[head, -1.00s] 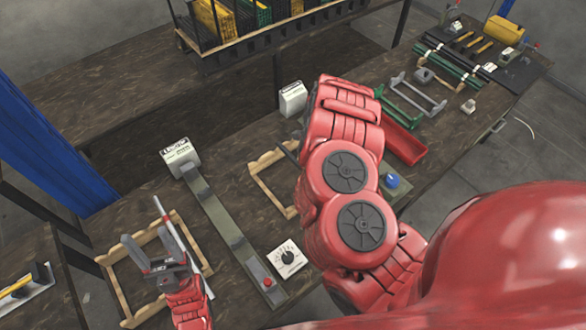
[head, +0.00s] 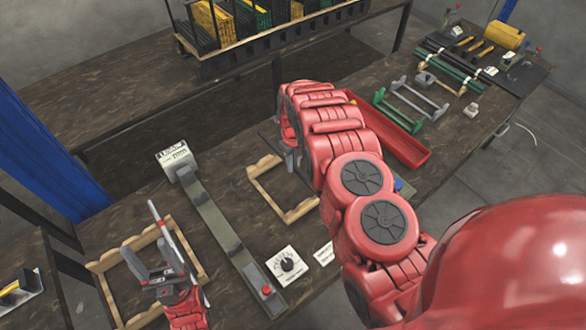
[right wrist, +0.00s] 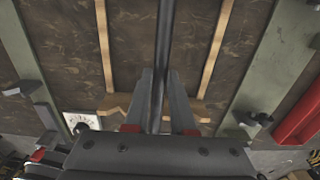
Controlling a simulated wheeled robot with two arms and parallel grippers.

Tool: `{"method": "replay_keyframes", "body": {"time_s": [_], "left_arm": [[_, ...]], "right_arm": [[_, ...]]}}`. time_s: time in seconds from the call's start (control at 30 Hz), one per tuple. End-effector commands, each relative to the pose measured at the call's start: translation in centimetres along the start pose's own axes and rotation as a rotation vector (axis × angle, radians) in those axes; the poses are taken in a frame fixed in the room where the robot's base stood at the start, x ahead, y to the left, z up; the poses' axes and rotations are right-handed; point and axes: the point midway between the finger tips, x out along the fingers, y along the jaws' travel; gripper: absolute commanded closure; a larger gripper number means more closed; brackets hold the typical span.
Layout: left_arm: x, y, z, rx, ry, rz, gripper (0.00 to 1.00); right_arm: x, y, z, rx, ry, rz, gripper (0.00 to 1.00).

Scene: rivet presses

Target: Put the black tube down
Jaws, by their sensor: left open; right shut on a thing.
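The black tube (right wrist: 165,45) is held between the two grey fingers of my right gripper (right wrist: 163,105) in the right wrist view. It points away over a wooden cradle (right wrist: 216,55) with two rails and notched ends. I cannot tell whether the tube touches the cradle. In the head view this cradle (head: 256,190) lies right of the press strip, and my right arm hides most of the tube and fingers.
A long press with a grey-green strip (head: 218,222) and red button lies between the cradles. A red tray (head: 405,140), a green rack (head: 396,112) and several tubes (head: 452,68) lie to the right.

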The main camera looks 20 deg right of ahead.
Motion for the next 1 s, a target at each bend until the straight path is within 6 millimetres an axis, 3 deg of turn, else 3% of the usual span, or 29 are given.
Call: {"method": "replay_keyframes", "body": {"time_s": [0.17,0.4,0.9,0.93,1.0], "left_arm": [[0.8,0.0,-0.1,0.000,0.000,0.000,0.41],[1.6,-0.1,-0.3,0.000,0.000,0.000,0.41],[1.4,-0.1,-0.2,0.000,0.000,0.000,0.41],[1.4,-0.1,-0.2,0.000,0.000,0.000,0.41],[1.5,-0.1,-0.3,0.000,0.000,0.000,0.41]], "right_arm": [[0.6,-0.1,0.2,0.001,0.000,-0.001,1.00],[2.9,-0.1,0.2,0.000,0.000,-0.001,1.00],[3.8,0.1,0.2,-0.001,-0.001,0.000,1.00],[3.8,0.1,0.2,-0.001,-0.001,0.000,0.75],[3.7,0.1,0.2,-0.001,-0.001,0.000,0.63]]}}
